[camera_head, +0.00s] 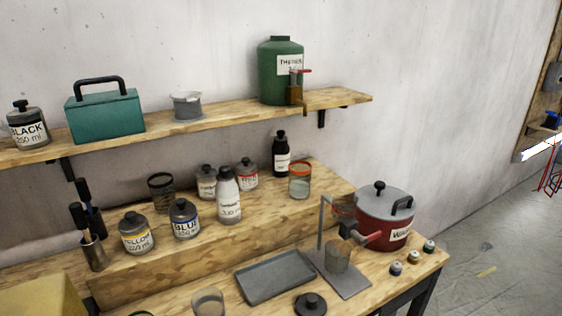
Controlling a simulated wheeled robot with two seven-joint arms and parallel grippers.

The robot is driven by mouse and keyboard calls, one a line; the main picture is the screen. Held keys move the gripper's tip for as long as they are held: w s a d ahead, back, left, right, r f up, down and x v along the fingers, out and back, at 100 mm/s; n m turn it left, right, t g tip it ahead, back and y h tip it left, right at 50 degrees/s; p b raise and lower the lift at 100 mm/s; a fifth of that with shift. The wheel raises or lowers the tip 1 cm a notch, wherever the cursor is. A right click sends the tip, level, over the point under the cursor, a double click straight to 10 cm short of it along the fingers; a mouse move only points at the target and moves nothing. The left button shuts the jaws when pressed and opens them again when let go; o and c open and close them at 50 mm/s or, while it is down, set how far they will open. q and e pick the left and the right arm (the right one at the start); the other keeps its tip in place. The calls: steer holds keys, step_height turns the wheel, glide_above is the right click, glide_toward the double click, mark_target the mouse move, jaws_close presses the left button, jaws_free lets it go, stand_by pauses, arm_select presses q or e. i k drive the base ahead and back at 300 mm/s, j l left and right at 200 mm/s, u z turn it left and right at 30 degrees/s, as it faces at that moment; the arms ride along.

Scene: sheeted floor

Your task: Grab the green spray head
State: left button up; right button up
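The farthest cap (429,246) seems to have a green band. The middle cap (413,256) looks olive or yellowish, and the nearest cap (397,268) looks bluish. They are small, so their colours are hard to tell apart. They stand apart from each other. Neither of my grippers is in view.
A red pot (385,228) and a metal stand with a cup (337,258) are left of the caps. A grey tray (275,277) and a dark lid (310,304) lie farther left. A shelf (340,99) above holds a green tank (280,82). Open floor lies right.

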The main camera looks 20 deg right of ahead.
mark_target(429, 248)
steer(key=z, duration=1.8)
steer(key=i+l, duration=0.15)
steer(key=l, duration=0.3)
steer(key=i+l+u, duration=0.1)
steer(key=l, duration=0.35)
steer(key=i+l, duration=0.2)
steer(key=l, duration=0.25)
steer(key=i+l+u, duration=0.1)
steer(key=l, duration=0.35)
steer(key=i+l, duration=0.15)
steer(key=l, duration=0.3)
steer(key=i+l+u, duration=0.1)
steer(key=l, duration=0.35)
